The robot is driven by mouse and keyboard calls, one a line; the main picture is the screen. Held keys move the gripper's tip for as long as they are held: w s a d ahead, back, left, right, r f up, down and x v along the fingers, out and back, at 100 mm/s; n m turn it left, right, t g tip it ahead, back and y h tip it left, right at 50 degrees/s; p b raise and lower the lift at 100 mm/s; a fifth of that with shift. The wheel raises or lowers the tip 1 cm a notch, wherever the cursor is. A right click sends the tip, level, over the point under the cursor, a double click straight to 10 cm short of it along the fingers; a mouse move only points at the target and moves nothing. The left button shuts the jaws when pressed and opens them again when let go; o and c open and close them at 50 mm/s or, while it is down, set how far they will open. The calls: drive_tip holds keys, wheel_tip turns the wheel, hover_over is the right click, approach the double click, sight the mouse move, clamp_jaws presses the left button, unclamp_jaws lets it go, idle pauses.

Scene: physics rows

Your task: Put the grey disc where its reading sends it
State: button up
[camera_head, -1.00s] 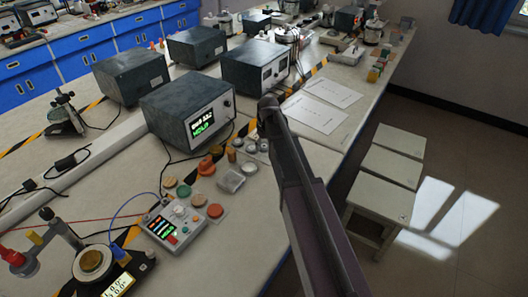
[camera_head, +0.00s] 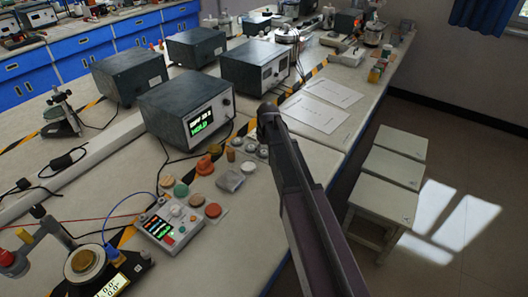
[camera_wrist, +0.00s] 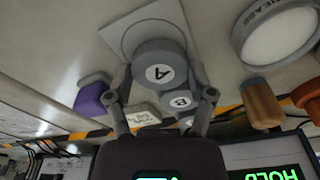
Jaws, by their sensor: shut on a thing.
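My gripper (camera_wrist: 160,75) has its two fingers closed around a dark grey, round, thick piece, which I take as the grey disc (camera_wrist: 158,50). A white label "A" shows on the grey face between the fingers. A second grey piece marked "B" (camera_wrist: 181,101) sits just beyond it. In the head view my arm's end is over the bench beside the row of small round pieces (camera_head: 250,149), and it hides the jaws and the held piece. The instrument box (camera_head: 187,108) has a lit screen reading "HOLD" in green, under a white line too small to read surely.
A round dish with a partly readable label (camera_wrist: 280,30), a brown cylinder (camera_wrist: 262,103) and a purple block (camera_wrist: 93,95) stand around the gripper. A meter with buttons (camera_head: 168,222) and coloured discs (camera_head: 212,210) lie nearer. White sheets (camera_head: 320,103) lie beyond.

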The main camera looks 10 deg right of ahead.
sight(266, 154)
drive_tip(key=shift+f, duration=0.2)
drive_tip(key=o, duration=1.1)
drive_tip(key=shift+r, duration=0.1)
drive_tip(key=r+p, duration=0.4)
drive_tip(key=s+r+p, duration=0.1)
drive_tip(key=r+p, duration=0.7)
drive_tip(key=shift+s+d, duration=0.15)
drive_tip(key=shift+d, duration=0.1)
drive_tip(key=shift+r, duration=0.1)
idle(0.5)
drive_tip(key=s+m, duration=0.1)
drive_tip(key=s, duration=0.6)
drive_tip(key=s+m+g, duration=0.1)
drive_tip(key=s+m, duration=0.1)
drive_tip(key=s, duration=0.6)
drive_tip(key=s+m, duration=0.1)
drive_tip(key=s, duration=0.6)
drive_tip(key=shift+s+a+m+h, duration=0.3)
drive_tip(key=shift+s+a, duration=0.1)
